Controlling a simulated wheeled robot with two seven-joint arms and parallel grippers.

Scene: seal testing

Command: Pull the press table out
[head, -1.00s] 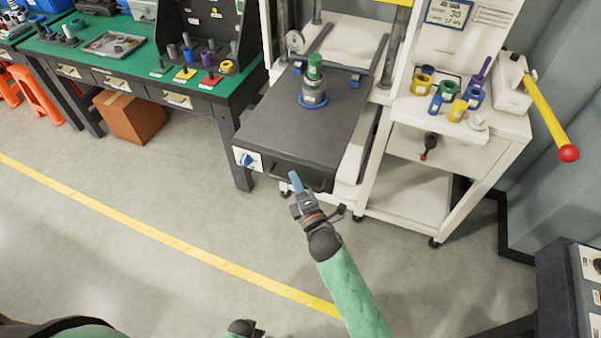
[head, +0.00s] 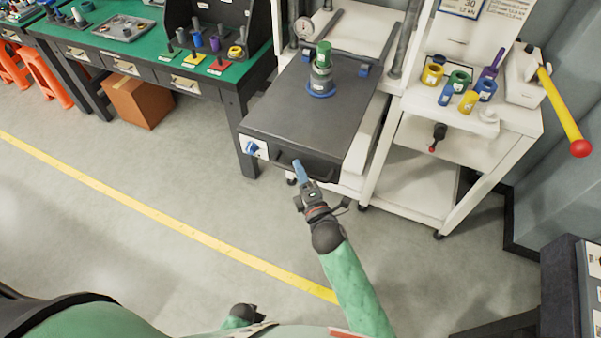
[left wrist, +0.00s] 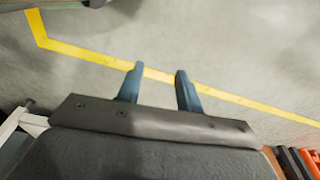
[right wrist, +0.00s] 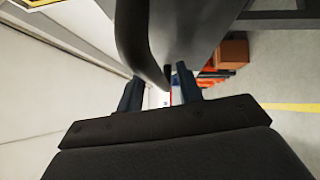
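The press table (head: 300,115) is a dark grey slab that juts forward from the white press. A grey fixture with a blue base ring and green top (head: 321,72) stands upright on it. A black bar handle (head: 318,173) runs along its front face. My right gripper (head: 300,170) is at this handle, its fingers overlapping it in the head view. In the right wrist view, the handle (right wrist: 139,40) reaches down between the open fingers; contact is unclear. My left gripper (left wrist: 160,85) is open and empty above the floor; the head view shows only part of that arm low down.
A green workbench (head: 125,40) with drawers stands left of the table, an orange-brown box (head: 140,101) under it. A white side cart (head: 450,155) with colored rings stands right, near a yellow lever (head: 562,112). The floor in front is clear, crossed by a yellow line.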

